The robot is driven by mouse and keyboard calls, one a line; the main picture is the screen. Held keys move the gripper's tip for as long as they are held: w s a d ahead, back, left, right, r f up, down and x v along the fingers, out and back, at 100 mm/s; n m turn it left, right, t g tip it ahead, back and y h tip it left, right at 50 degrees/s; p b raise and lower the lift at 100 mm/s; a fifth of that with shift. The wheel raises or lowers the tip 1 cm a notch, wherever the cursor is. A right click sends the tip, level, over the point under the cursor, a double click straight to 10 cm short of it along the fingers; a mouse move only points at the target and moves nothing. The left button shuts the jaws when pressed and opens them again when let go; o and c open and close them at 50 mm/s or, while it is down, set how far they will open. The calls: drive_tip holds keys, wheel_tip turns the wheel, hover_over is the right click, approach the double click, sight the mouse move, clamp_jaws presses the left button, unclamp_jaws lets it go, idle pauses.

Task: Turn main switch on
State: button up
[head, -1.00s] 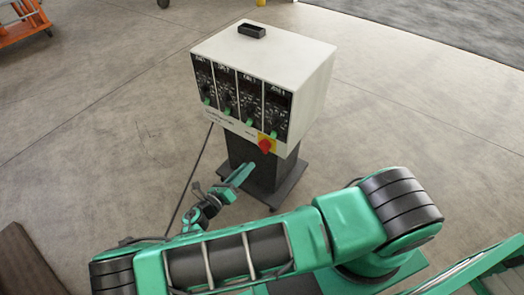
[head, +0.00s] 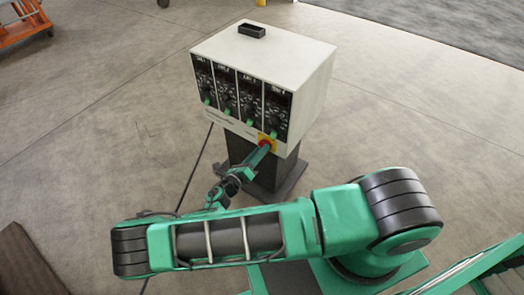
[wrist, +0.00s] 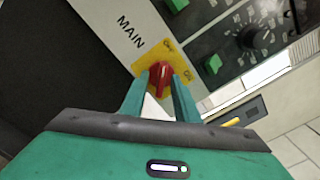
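The main switch is a red knob (wrist: 161,76) on a yellow plate (wrist: 204,94), beside the word MAIN. The plate carries OFF above the knob and ON to its right. The knob's raised grip stands roughly upright in the wrist view, toward OFF. In the head view the switch (head: 265,141) sits low on the right of the cabinet's front, partly hidden by my gripper. My gripper (wrist: 161,82) is at the switch, with one green finger on each side of the knob. The fingers look apart and open; contact with the knob cannot be made out.
The white control cabinet (head: 285,55) stands on a dark pedestal (head: 285,178). Several black controller panels with green switches (wrist: 214,64) sit close to my gripper. A small black tray (head: 252,30) lies on top. The floor around is open.

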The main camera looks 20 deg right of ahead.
clamp_jaws()
drive_tip(key=m, duration=1.7)
drive_tip(key=shift+w+a+m, duration=0.25)
drive_tip(key=shift+a+m, duration=0.05)
idle(0.4)
idle(0.5)
unclamp_jaws()
drive_tip(key=shift+d, duration=0.15)
